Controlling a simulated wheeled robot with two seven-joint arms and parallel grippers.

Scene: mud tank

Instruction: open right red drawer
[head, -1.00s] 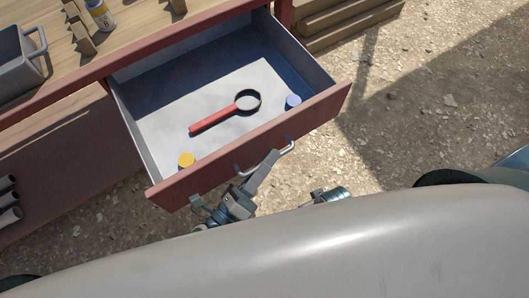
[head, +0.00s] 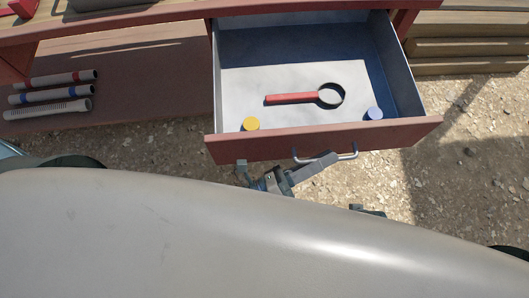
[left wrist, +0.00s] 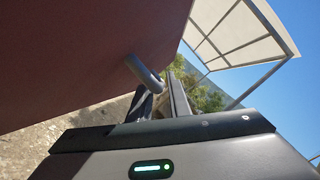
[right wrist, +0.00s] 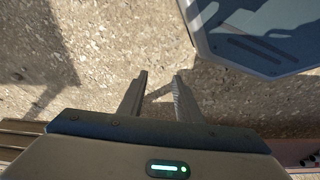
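The red drawer (head: 400,134) is pulled out, with its grey inside showing in the head view. A metal bar handle (head: 348,155) is on its front; it also shows in the left wrist view (left wrist: 143,72). My left gripper (head: 318,165) is at this handle, its fingers close together around the bar. In the drawer lie a magnifying glass with a red grip (head: 292,98), a yellow round piece (head: 251,124) and a blue one (head: 375,113). My right gripper (right wrist: 162,85) is open and empty above gravel; in the head view only a small part of it shows.
The red-framed bench (head: 140,23) stands behind the drawer, with several tubes (head: 50,95) on its lower shelf at left. Stacked wooden beams (head: 470,48) lie to the right.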

